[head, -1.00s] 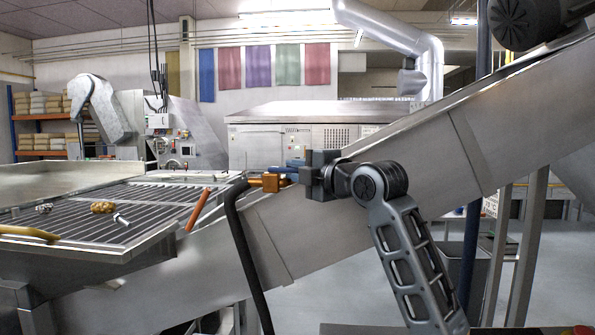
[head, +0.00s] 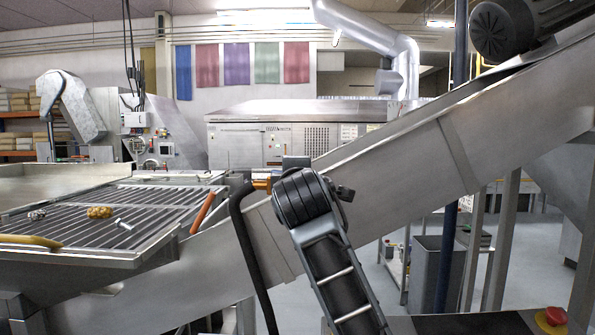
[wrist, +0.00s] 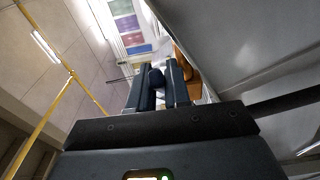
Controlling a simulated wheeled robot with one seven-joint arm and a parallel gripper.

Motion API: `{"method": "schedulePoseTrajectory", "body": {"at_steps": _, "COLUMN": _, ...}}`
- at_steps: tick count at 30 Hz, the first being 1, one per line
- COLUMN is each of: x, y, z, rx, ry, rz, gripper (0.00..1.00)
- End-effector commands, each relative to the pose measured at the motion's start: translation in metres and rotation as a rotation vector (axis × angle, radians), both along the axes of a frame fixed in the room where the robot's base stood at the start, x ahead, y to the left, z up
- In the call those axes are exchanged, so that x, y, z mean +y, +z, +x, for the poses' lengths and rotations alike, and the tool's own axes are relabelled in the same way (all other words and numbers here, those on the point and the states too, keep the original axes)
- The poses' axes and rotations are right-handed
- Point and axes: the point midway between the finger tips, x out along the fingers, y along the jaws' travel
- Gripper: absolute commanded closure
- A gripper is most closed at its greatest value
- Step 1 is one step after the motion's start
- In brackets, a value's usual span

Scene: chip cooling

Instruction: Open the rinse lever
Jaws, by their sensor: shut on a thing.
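The rinse valve's brass body (head: 262,184) sits at the top of a black hose (head: 243,230), in front of the sloping metal conveyor. In the wrist view an orange-brown part (wrist: 186,68) shows just beyond the right finger. My gripper (wrist: 160,84) is shut on the rounded dark blue rinse lever (wrist: 157,76), which sits between its two fingers. In the head view my arm's joint covers the lever and the fingertips; only a grey block of my gripper (head: 296,162) shows above it. How far the lever is turned cannot be told.
The conveyor wall (head: 390,165) rises to the right close behind my arm. A slatted table (head: 90,222) with small loose items is at left, with an orange handle (head: 201,213) at its edge. A red button (head: 555,316) is at lower right. A grey bin (head: 437,275) stands behind.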

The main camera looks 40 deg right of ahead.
Motion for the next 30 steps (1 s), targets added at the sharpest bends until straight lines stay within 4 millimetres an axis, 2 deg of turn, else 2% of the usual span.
{"method": "schedulePoseTrajectory", "body": {"at_steps": 12, "x": 0.0096, "y": -0.0013, "z": 0.0001, "rx": 0.004, "ry": -0.181, "rz": 0.001, "gripper": 1.00}}
{"method": "schedulePoseTrajectory", "body": {"at_steps": 28, "x": 0.0103, "y": -0.0020, "z": 0.0001, "rx": 0.004, "ry": -0.202, "rz": 0.001, "gripper": 1.00}}
{"method": "schedulePoseTrajectory", "body": {"at_steps": 29, "x": 0.0103, "y": -0.0019, "z": 0.0001, "rx": 0.004, "ry": -0.202, "rz": 0.001, "gripper": 0.80}}
{"method": "schedulePoseTrajectory", "body": {"at_steps": 30, "x": 0.0102, "y": -0.0019, "z": 0.0001, "rx": 0.004, "ry": -0.202, "rz": 0.001, "gripper": 0.76}}
